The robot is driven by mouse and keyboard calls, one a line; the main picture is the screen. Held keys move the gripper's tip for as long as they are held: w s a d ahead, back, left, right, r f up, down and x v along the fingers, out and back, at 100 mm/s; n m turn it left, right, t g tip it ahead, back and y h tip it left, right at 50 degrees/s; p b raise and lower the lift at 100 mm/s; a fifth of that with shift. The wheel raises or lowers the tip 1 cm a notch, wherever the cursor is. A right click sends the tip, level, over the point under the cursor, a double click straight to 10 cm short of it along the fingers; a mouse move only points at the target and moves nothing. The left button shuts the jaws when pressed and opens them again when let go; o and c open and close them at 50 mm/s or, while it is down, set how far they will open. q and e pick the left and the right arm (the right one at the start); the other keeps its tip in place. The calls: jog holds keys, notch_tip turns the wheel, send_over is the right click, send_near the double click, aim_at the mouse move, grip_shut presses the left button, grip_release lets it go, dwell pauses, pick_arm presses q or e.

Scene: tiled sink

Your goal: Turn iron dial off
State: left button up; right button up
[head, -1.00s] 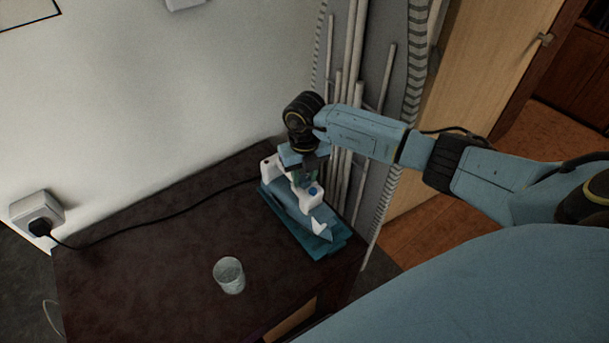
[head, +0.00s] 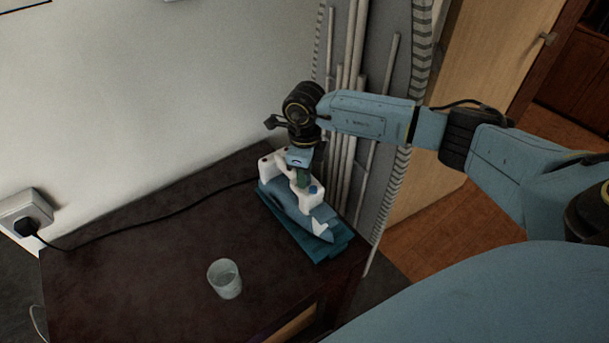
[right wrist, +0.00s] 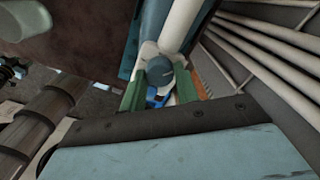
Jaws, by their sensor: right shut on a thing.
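The iron (head: 290,198), white and blue-teal, lies on a teal base (head: 325,248) near the back right corner of the dark table. My right gripper (head: 302,177) reaches down onto the iron's top, by its white handle. In the right wrist view, the round grey-blue iron dial (right wrist: 160,72) sits between the green fingertips of my right gripper (right wrist: 160,84), which is shut on it. The dial is hidden behind the gripper in the head view, and its marks cannot be read. My left gripper is out of view.
A clear glass (head: 225,278) stands at the front of the dark table (head: 130,265). A black cord runs from the iron to a wall socket (head: 24,213). Pale vertical pipes (head: 345,110) stand close behind the iron. The table's left part is free.

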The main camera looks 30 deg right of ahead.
jog(key=shift+n+b, duration=0.45)
jog(key=shift+n, duration=0.55)
jog(key=o, duration=1)
notch_tip(320, 180, up, 14)
jog(key=shift+f, duration=0.25)
